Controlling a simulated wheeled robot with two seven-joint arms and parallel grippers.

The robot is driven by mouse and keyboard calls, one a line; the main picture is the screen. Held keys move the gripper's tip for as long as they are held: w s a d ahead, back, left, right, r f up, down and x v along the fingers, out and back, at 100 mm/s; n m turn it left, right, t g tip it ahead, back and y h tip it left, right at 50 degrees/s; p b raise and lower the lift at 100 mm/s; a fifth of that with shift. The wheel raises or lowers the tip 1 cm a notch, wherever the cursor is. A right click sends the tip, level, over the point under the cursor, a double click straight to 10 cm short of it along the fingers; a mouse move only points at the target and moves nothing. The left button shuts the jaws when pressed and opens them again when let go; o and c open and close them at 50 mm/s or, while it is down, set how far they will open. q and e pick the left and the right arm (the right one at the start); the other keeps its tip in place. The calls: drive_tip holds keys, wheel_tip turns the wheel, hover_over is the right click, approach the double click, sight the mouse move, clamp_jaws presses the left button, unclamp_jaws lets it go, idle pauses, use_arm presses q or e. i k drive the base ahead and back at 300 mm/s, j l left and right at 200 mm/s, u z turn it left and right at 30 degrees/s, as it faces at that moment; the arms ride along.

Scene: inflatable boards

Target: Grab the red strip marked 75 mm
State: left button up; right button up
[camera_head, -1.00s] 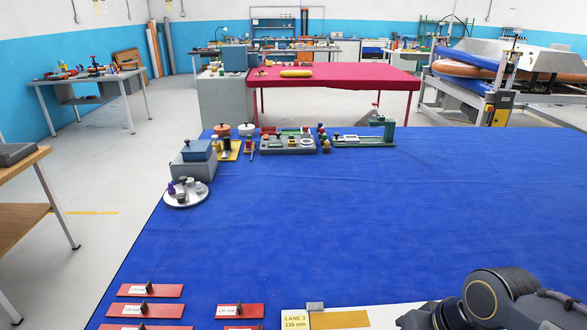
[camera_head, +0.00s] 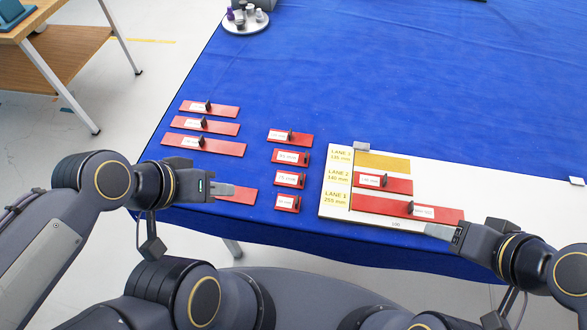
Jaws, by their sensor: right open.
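Small red strips with white labels lie on the blue cloth in a middle column. The labels are tiny; the third from the top (camera_head: 290,180) seems to read 75 mm. It lies flat with a small dark knob, and no gripper touches it. My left gripper (camera_head: 224,190) is left of it, over a partly hidden red strip (camera_head: 242,197); its jaw gap is unclear. My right gripper (camera_head: 440,231) is open at the lower edge of the white lane board (camera_head: 335,213), just below the red strip in lane 1 (camera_head: 385,206).
Longer red strips (camera_head: 205,126) lie in a left column. The board has a bare yellow lane 3 (camera_head: 385,162) and a red strip in lane 2 (camera_head: 394,185). A small grey block (camera_head: 361,146) sits at its top edge.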

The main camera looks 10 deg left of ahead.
sight(284, 179)
drive_tip(key=k+j+z, duration=0.1)
drive_tip(key=j, duration=0.3)
drive_tip(key=k+j+z, duration=0.15)
drive_tip(key=j, duration=0.3)
drive_tip(key=j+z, duration=0.1)
drive_tip(key=j, duration=0.3)
drive_tip(key=k+j+z, duration=0.1)
drive_tip(key=j, duration=0.3)
drive_tip(key=k+j+z, duration=0.15)
drive_tip(key=i+j, duration=0.2)
drive_tip(key=i, duration=0.2)
